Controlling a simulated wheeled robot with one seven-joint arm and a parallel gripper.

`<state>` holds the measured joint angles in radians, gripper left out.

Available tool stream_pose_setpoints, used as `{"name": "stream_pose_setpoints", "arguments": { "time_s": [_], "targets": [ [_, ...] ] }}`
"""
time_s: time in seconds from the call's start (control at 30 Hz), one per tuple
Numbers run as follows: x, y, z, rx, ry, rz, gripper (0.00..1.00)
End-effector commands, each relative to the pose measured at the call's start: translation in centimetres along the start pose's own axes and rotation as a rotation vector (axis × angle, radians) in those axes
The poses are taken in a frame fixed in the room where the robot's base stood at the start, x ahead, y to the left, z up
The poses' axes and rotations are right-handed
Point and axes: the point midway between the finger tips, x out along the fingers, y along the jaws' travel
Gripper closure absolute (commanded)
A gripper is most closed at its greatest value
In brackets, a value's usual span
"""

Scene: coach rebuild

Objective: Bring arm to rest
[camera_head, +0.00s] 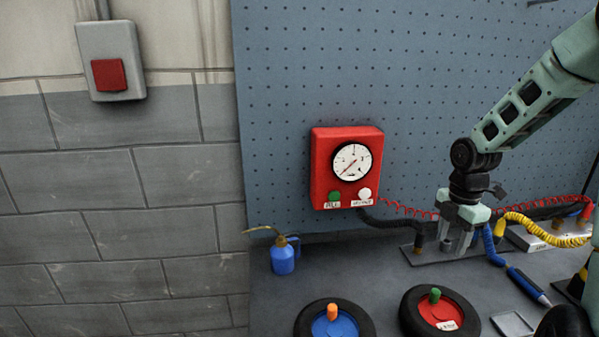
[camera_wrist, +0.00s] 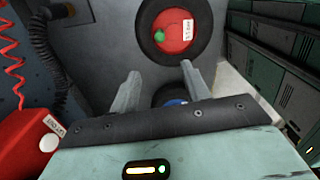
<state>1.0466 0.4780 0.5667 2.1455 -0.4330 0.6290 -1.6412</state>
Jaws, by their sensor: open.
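My arm reaches in from the right in the head view. My gripper (camera_head: 457,243) points down over the back of the grey bench (camera_head: 345,275), near a dark flat plate with hose ends. In the wrist view my gripper (camera_wrist: 160,70) has its two fingers apart, with nothing held between them. Whether the fingertips touch anything below is hard to tell.
A red gauge box (camera_head: 347,168) hangs on the blue pegboard (camera_head: 420,75), left of my gripper. Wheels with a red hub (camera_head: 440,312) and a blue hub (camera_head: 334,324) lie in front. A blue oil can (camera_head: 284,256), coiled hoses and a blue-handled tool (camera_head: 528,286) are nearby.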

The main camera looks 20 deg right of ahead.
Motion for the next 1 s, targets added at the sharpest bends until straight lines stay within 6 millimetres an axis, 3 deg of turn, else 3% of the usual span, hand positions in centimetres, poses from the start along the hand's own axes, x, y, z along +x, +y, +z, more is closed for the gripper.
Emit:
{"name": "stream_pose_setpoints", "arguments": {
  "time_s": [0.07, 0.17, 0.33, 0.47, 0.7, 0.9, 1.0],
  "targets": [
    [0.0, 0.0, 0.0, 0.000, 0.000, 0.000, 0.53],
    [0.1, 0.4, -2.2, 0.016, -0.002, -0.003, 0.53],
    [-0.1, 0.7, -9.9, 0.104, -0.011, -0.008, 0.53],
    [-0.3, -0.5, -16.7, 0.206, -0.015, -0.009, 0.53],
    [-0.4, -5.6, -27.4, 0.397, -0.010, -0.001, 0.53],
    [-0.1, -12.0, -33.9, 0.561, 0.010, 0.000, 0.53],
    [0.1, -15.3, -36.0, 0.639, 0.023, -0.004, 0.53]
  ]
}}
